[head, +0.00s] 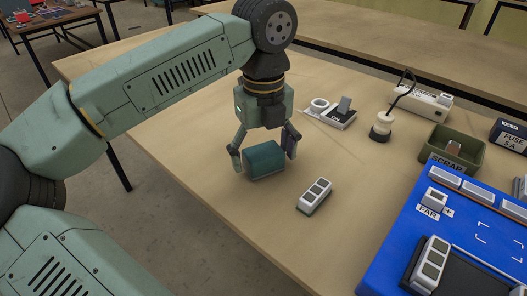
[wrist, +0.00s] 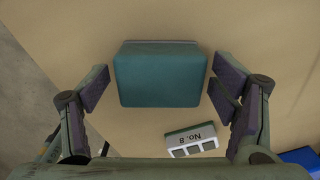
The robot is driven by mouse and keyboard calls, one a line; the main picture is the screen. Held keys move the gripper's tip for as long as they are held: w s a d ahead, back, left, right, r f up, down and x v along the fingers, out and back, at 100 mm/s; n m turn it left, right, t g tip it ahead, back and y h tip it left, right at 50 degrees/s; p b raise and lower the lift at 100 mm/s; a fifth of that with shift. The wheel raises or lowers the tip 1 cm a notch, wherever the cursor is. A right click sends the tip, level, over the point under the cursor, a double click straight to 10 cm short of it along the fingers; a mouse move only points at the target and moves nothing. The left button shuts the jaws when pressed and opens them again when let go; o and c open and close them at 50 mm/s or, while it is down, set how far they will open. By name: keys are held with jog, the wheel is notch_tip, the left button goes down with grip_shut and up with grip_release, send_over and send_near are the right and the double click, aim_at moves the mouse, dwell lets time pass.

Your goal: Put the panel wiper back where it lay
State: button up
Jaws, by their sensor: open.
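The panel wiper looks to be the teal block (head: 264,160) near the left edge of the wooden table. It also shows in the wrist view (wrist: 160,76), between my two fingers. My gripper (head: 262,154) is open and low around the block, one finger on each side. In the wrist view my gripper (wrist: 160,88) has a clear gap between each finger and the block. Whether the block rests on the table or how far the fingertips are above the tabletop, I cannot tell for sure.
A module marked No. 8 (wrist: 190,140) lies close by, also in the head view (head: 315,196). A blue panel (head: 400,240) stands at right. Behind are a green SCRAP bin (head: 473,151), a corded tool (head: 382,125) and a small switch (head: 341,116). The table's left edge is near.

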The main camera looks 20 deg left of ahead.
aim_at(263, 151)
notch_tip(263, 151, up, 12)
jog(key=p, duration=0.7)
jog(key=shift+p, duration=0.3)
